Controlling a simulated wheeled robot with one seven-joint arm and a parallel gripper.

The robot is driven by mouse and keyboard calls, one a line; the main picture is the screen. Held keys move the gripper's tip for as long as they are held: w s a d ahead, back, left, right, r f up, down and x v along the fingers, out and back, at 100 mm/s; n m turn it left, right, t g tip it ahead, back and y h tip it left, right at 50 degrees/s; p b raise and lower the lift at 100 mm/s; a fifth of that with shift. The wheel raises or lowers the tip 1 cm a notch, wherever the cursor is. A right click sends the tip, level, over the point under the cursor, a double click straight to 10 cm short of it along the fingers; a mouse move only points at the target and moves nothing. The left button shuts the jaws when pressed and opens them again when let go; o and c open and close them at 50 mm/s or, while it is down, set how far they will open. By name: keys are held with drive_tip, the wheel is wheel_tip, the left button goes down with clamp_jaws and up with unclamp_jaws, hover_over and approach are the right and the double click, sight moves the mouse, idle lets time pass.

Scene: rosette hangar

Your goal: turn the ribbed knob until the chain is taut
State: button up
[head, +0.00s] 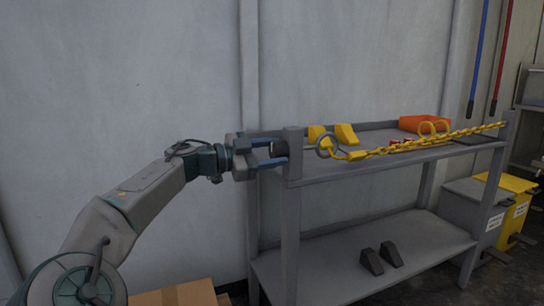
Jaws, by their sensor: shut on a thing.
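The ribbed knob (279,148) is a dark cylinder at the left end post of a grey shelf unit. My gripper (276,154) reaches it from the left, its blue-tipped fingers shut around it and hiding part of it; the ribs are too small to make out. A thin rod runs from the knob side through the post to a grey ring (326,146). The yellow chain (420,142) runs from a hook at this ring to the right post. It dips slightly near the ring and rises to the right; whether it is fully taut, I cannot tell.
Yellow wedges (346,134), an orange bin (424,123) and small red items lie on the top shelf (370,166). Two dark wedges (372,262) are on the lower shelf. A cardboard box (176,294) stands below my arm; grey and yellow bins (514,209) stand right.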

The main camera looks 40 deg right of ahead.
drive_tip(key=shift+r+m, duration=0.1)
drive_tip(key=shift+m, duration=1.3)
drive_tip(key=m, duration=1.3)
drive_tip(key=shift+m, duration=1)
drive_tip(key=shift+m, duration=1.7)
